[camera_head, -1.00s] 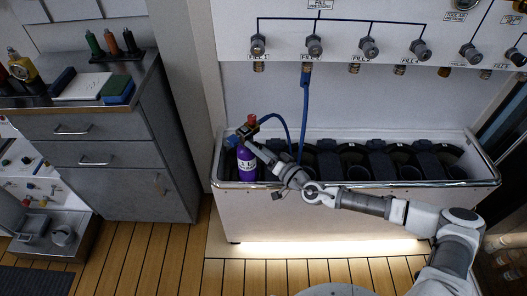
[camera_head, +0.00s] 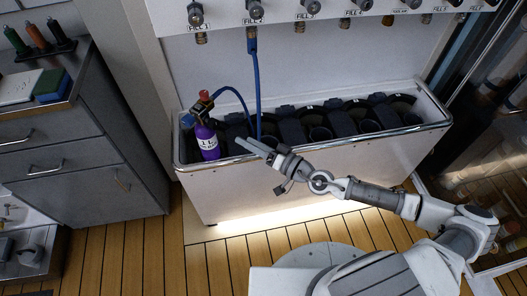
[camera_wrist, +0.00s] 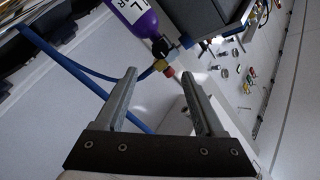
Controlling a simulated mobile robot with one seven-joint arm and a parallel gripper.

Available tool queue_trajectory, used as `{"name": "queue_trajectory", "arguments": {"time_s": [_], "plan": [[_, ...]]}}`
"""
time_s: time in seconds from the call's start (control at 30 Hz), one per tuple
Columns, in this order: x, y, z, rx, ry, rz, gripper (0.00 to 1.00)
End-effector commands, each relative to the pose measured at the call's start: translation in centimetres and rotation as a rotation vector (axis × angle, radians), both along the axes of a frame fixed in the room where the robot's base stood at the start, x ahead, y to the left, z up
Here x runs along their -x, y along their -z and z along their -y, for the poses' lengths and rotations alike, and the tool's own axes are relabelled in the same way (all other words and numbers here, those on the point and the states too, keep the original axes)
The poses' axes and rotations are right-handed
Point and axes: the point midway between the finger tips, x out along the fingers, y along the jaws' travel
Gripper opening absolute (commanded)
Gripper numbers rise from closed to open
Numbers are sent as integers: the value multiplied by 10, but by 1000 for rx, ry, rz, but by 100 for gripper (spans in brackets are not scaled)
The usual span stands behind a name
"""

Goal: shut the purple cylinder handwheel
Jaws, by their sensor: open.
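The purple cylinder (camera_head: 207,144) stands upright at the left end of the white trough. On its top is a dark valve (camera_head: 203,109) with a red knob (camera_head: 205,95), which looks like the handwheel, and a blue part (camera_head: 187,121) on its left side. My gripper (camera_head: 240,141) is to the right of the cylinder, apart from it. In the wrist view my gripper (camera_wrist: 160,72) is open with nothing between its fingers. There the cylinder (camera_wrist: 140,17), the red knob (camera_wrist: 169,72) and the blue part (camera_wrist: 185,41) show beyond the fingertips.
A blue hose (camera_head: 255,85) hangs from the fill panel; a blue hose also loops to the valve. Dark holders (camera_head: 292,130) fill the rest of the trough (camera_head: 300,160). A grey cabinet (camera_head: 90,150) stands left, with floor between it and the trough.

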Motion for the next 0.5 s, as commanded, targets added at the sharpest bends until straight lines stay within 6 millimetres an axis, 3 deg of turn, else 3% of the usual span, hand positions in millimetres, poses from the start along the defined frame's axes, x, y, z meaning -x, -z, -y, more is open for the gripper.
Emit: {"name": "queue_trajectory", "arguments": {"time_s": [0.2, 0.5], "plan": [[13, 2, 22, -3, 4, 0, 71], [24, -1, 37, -1, 1, 2, 71]]}}
